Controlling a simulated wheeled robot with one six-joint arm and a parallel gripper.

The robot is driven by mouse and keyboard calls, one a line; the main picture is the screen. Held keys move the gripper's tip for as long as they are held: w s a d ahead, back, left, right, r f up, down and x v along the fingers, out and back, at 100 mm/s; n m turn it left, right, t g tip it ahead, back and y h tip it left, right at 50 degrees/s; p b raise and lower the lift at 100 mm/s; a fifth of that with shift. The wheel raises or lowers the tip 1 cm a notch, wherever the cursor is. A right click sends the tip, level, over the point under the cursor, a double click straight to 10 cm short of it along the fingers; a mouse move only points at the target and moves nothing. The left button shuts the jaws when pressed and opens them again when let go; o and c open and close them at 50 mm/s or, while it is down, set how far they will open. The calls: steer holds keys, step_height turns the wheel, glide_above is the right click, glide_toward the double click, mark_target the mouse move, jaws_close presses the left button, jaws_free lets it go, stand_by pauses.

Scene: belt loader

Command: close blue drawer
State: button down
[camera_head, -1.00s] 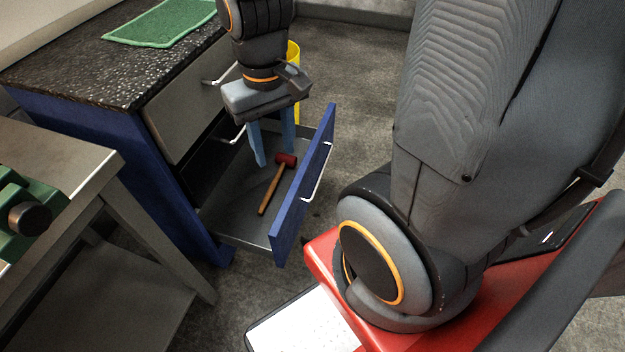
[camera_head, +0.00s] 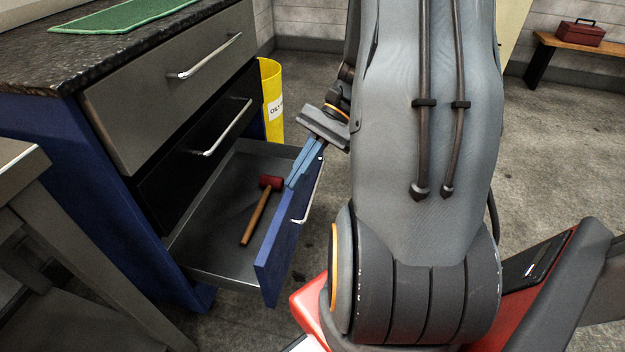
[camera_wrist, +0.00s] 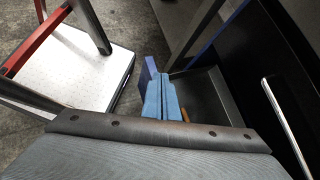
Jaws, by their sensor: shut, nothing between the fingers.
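The blue drawer (camera_head: 280,252) is the lowest drawer of the cabinet and stands pulled out, with a silver bar handle (camera_head: 309,200) on its front. A mallet with a red head (camera_head: 271,182) and wooden handle lies inside it. My gripper (camera_head: 292,184) is shut and empty, its blue fingers at the top edge of the drawer front near its far end. Whether they touch it I cannot tell. In the wrist view the shut fingers (camera_wrist: 163,98) stand beside the blue drawer front (camera_wrist: 147,72), and part of the mallet handle (camera_wrist: 185,115) shows behind them.
Above are a shut black drawer (camera_head: 170,185) and a shut grey drawer (camera_head: 165,95) with handles. A yellow bin (camera_head: 271,90) stands behind the cabinet. A metal table (camera_head: 30,180) is at left. Floor (camera_head: 310,245) is open in front of the drawer.

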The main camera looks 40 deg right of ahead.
steer(key=w+d+f+m+t+b, duration=0.1)
steer(key=d+f+m+t+b, duration=0.45)
steer(key=d, duration=0.25)
steer(key=w+d+f+m+t+y+b, duration=0.1)
steer(key=d+f+m+t+b, duration=0.4)
steer(key=d, duration=0.4)
steer(key=w+d+f+m+t+b, duration=0.1)
steer(key=d+f+m+t+b, duration=0.25)
steer(key=d+f+t, duration=0.35)
steer(key=w+a+b, duration=0.1)
steer(key=w+a, duration=0.1)
steer(key=w, duration=0.1)
steer(key=w+a+g+b, duration=0.1)
steer(key=w+a+b, duration=0.1)
steer(key=w, duration=0.1)
steer(key=w+a+r+g+b, duration=0.1)
steer(key=w+a, duration=0.2)
steer(key=shift+w+g, duration=0.25)
steer(key=shift+w, duration=0.1)
steer(key=shift+w+a+b, duration=0.3)
steer(key=shift+w+b, duration=0.05)
steer(key=shift+w, duration=0.1)
steer(key=shift+r, duration=0.1)
